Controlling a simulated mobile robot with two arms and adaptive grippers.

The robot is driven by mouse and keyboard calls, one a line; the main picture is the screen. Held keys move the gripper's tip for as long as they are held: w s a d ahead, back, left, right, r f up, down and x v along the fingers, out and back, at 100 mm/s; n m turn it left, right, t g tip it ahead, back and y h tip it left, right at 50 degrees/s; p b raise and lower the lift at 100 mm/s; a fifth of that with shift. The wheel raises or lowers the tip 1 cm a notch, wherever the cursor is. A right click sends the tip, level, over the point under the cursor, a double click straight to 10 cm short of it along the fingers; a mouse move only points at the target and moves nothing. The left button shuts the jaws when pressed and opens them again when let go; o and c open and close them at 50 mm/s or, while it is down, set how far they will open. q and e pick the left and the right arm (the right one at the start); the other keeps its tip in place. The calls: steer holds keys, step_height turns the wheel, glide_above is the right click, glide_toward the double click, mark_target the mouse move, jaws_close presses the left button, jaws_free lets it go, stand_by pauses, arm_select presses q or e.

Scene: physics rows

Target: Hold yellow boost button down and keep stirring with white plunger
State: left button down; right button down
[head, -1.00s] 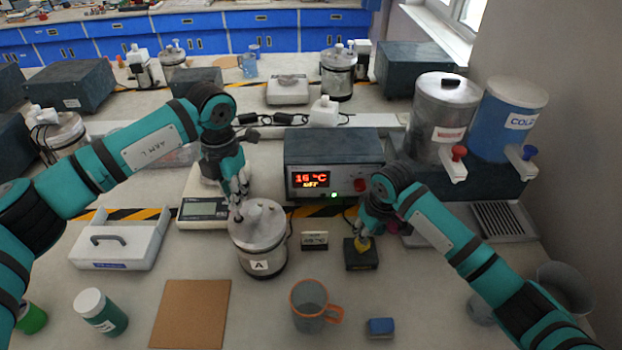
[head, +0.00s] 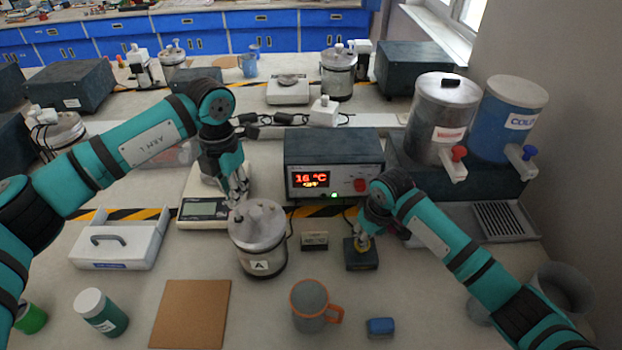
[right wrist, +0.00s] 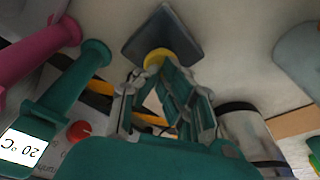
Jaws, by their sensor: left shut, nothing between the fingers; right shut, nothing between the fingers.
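The yellow boost button (right wrist: 158,58) sits on a small dark box (head: 361,262) on the bench. My right gripper (head: 362,238) is shut and empty, its fingertips at the button from above; I cannot tell whether the button is pressed down. The metal vessel marked A (head: 262,262) stands left of the box. My left gripper (head: 239,207) is shut and empty, pointing down at the vessel's lid near its back left edge. The white plunger is not clearly visible; the left fingertips cover that part of the lid.
A control unit (head: 333,160) reading 16 °C stands behind the box. A scale (head: 203,210) is behind the vessel. An orange-rimmed mug (head: 310,300), a blue block (head: 381,327) and a brown board (head: 191,315) lie in front. Hot and cold tanks (head: 505,110) stand at right.

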mark_target(235, 206)
arm_select(q)
steer(key=shift+f, duration=2.15)
steer(key=shift+r, duration=2.15)
steer(key=shift+f, duration=0.15)
steer(key=shift+f, duration=2)
steer(key=shift+r, duration=2.15)
